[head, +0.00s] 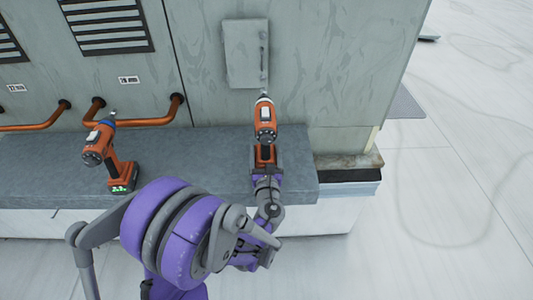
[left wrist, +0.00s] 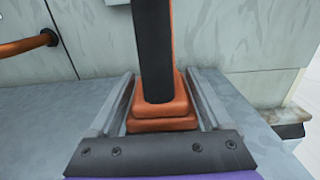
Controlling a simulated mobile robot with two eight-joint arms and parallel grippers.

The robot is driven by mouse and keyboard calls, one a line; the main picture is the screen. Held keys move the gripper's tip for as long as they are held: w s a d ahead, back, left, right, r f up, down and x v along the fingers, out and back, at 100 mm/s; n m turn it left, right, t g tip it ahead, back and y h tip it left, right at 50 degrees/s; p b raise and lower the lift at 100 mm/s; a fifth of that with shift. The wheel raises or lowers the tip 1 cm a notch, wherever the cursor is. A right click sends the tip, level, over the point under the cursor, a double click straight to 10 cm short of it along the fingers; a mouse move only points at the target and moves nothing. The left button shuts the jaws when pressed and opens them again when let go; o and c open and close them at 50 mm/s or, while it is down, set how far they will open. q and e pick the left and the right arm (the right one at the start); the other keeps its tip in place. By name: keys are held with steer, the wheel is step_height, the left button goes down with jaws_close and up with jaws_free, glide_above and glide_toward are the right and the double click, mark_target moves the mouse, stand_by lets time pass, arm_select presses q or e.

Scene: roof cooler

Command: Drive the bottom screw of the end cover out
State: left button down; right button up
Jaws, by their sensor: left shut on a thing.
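The end cover (head: 244,52) is a grey rectangular panel with a handle on the cooler's side wall in the head view. My left gripper (head: 266,160) is shut on an orange and black power driver (head: 265,122). The driver points up at the cover, and its tip is at or close to the cover's lower right edge. I cannot tell whether it touches a screw; the bottom screw is not clearly visible. In the left wrist view the driver's grip and base (left wrist: 158,112) stand between the two fingers (left wrist: 160,108). My right gripper is not in view.
A second orange driver (head: 106,155) with a lit green display stands on the grey ledge (head: 218,160) to the left. Copper pipes (head: 145,121) run along the cooler wall (head: 325,60) above the ledge. Open pale floor (head: 455,190) lies to the right.

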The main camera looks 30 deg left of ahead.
arm_select(q)
steer(key=shift+p+x, duration=0.4)
steer(key=shift+x, duration=2.05)
steer(key=shift+x, duration=1.1)
steer(key=shift+a+r, duration=0.1)
stand_by(0.5)
steer(key=shift+s+b, duration=0.3)
steer(key=shift+b, duration=0.25)
stand_by(1.2)
steer(key=shift+s+d, duration=0.15)
steer(key=shift+d, duration=0.1)
steer(key=shift+s+d, duration=0.25)
steer(key=shift+s, duration=0.15)
steer(key=shift+b+v, duration=0.55)
steer(key=shift+v, duration=2.25)
